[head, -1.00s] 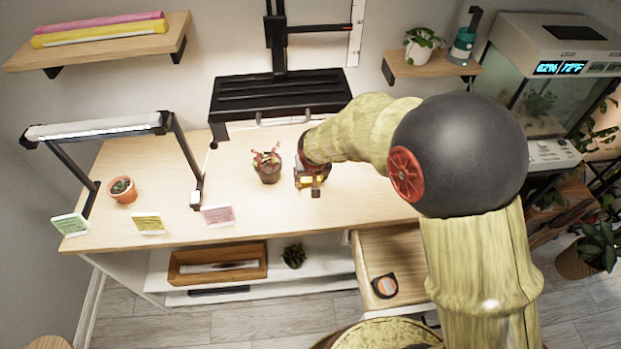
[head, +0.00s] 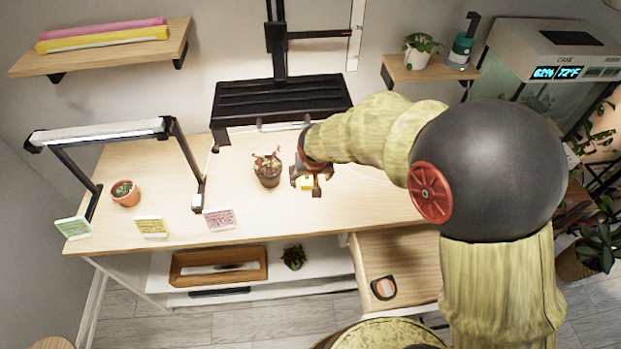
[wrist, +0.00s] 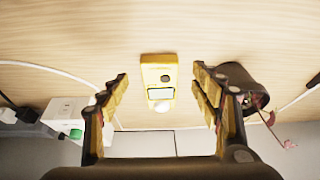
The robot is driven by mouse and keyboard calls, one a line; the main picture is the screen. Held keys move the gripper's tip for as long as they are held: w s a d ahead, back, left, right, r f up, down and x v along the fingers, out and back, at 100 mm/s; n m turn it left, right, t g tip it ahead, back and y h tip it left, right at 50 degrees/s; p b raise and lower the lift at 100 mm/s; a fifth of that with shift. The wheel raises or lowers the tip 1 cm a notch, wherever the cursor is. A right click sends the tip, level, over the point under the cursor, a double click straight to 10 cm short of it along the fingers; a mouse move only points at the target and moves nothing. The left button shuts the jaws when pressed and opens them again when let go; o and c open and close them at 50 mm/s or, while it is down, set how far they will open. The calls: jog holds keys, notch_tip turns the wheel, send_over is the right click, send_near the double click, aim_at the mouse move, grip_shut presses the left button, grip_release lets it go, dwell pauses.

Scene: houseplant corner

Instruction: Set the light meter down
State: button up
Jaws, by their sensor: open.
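The yellow light meter (wrist: 158,92) with a small screen and a white round end lies on the wooden tabletop in the wrist view. In the head view only a yellow bit of the light meter (head: 307,185) shows below my gripper. My gripper (head: 307,180) is over the table, just right of a dark pot with a reddish plant (head: 268,172). In the wrist view my gripper (wrist: 161,84) is open, with one finger on each side of the meter and visible gaps between. The exact height of the fingers above the table is unclear.
The dark pot (wrist: 242,88) is close beside my right-hand finger in the wrist view. A white cable (wrist: 50,68) and a white power strip (wrist: 66,115) lie nearby. A lamp frame (head: 100,132), terracotta pot (head: 125,193) and cards stand left. The tabletop's front right is clear.

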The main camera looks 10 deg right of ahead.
jog(key=p+v, duration=0.2)
jog(key=v, duration=0.6)
jog(key=s+d+r, duration=0.8)
jog(key=s+r, duration=0.1)
jog(key=r, duration=0.3)
jog(key=s+d+r, duration=0.2)
jog(key=s, duration=0.5)
jog(key=s+d+r+t, duration=0.1)
jog(key=s+d+r, duration=0.1)
jog(key=s, duration=0.6)
jog(key=shift+s+r, duration=0.3)
jog(key=shift+r, duration=0.05)
